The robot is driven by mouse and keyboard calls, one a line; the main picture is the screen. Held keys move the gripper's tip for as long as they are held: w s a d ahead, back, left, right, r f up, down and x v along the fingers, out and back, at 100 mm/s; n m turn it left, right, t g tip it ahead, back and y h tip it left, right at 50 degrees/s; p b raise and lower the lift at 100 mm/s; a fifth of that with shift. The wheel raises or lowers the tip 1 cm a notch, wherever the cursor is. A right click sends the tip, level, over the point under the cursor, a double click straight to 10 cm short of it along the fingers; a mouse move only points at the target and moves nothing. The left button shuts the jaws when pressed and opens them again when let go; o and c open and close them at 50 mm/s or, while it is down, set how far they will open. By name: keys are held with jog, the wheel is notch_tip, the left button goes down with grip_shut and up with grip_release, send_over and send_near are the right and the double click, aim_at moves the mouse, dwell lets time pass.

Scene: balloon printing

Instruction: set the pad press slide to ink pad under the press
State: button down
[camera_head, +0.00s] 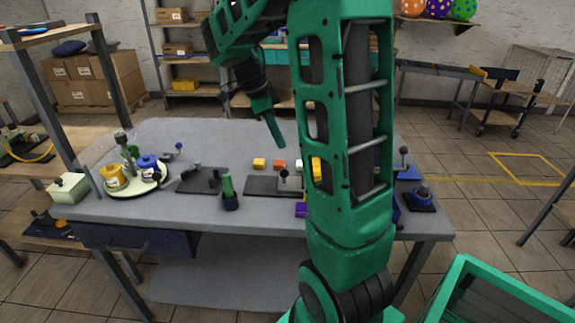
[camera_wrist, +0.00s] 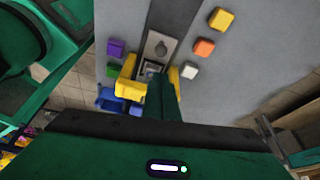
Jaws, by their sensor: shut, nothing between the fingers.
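The pad press has a dark base rail (camera_head: 262,185) on the table and a yellow frame (camera_head: 316,168), partly hidden behind my arm. Its grey slide block with a round knob (camera_head: 288,180) sits on the rail, left of the yellow frame. In the wrist view the slide (camera_wrist: 160,48) lies just beyond the yellow frame (camera_wrist: 130,82). A small pale and dark piece (camera_wrist: 152,69) shows between slide and frame; I cannot tell whether it is the ink pad. My gripper (camera_head: 281,145) is shut and empty above the table; its fingers (camera_wrist: 161,82) hide part of the press in the wrist view.
Yellow (camera_wrist: 222,17), orange (camera_wrist: 204,46) and white (camera_wrist: 189,72) blocks lie beside the rail. Purple (camera_wrist: 116,48) and green blocks lie on its other side. A green bottle (camera_head: 229,192), another dark plate (camera_head: 200,180) and a round pot stand (camera_head: 135,180) are further left.

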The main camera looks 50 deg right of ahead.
jog(key=x, duration=1)
dwell(0.4)
